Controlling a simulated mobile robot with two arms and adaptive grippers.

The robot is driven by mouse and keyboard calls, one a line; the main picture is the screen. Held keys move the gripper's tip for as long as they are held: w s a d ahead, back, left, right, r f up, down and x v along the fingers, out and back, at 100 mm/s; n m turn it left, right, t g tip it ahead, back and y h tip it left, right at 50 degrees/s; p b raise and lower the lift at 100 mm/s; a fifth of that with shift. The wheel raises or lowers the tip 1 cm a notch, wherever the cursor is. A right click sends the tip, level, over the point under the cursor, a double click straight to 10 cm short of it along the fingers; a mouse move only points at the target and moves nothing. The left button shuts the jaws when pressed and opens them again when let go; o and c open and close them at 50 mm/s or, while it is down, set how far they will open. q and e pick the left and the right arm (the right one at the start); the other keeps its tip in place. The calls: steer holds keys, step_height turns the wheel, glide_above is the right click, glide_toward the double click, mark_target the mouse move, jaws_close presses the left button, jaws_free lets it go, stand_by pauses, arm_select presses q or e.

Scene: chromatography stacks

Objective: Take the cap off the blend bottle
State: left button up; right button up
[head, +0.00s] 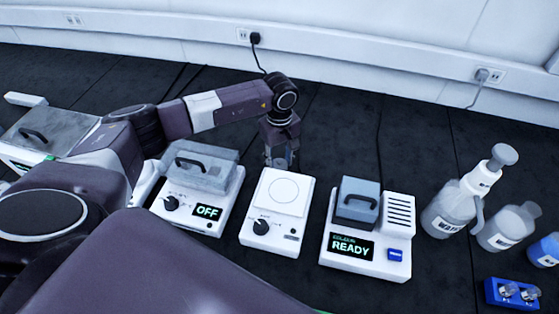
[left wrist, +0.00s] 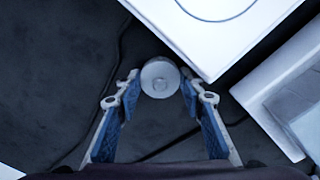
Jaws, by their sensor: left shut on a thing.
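My left gripper (head: 281,163) points down just behind the white plate device with a circle on top. In the left wrist view its two blue-padded fingers (left wrist: 160,92) are closed on a round grey cap-like piece (left wrist: 160,77) with a small raised centre. I cannot tell whether a bottle is under this piece, and no label shows on it. At the right of the head view stand a wash-type bottle (head: 453,207) with a tall white top, a greyish bottle (head: 508,228) and a blue-bodied bottle (head: 545,250); I cannot read which is the blend bottle. My right gripper is out of view.
The white plate device (head: 272,235) stands between a unit reading OFF (head: 207,212) and one reading READY (head: 351,248). A blue rack (head: 512,294) with small vials is at lower right. The dark bench behind the devices is mostly clear, with cables running across it.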

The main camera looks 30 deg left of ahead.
mark_target(279, 162)
arm_select(q)
steer(key=o, duration=1)
steer(key=shift+r, duration=0.1)
steer(key=shift+r+b, duration=0.65)
steer(key=shift+r, duration=5.4)
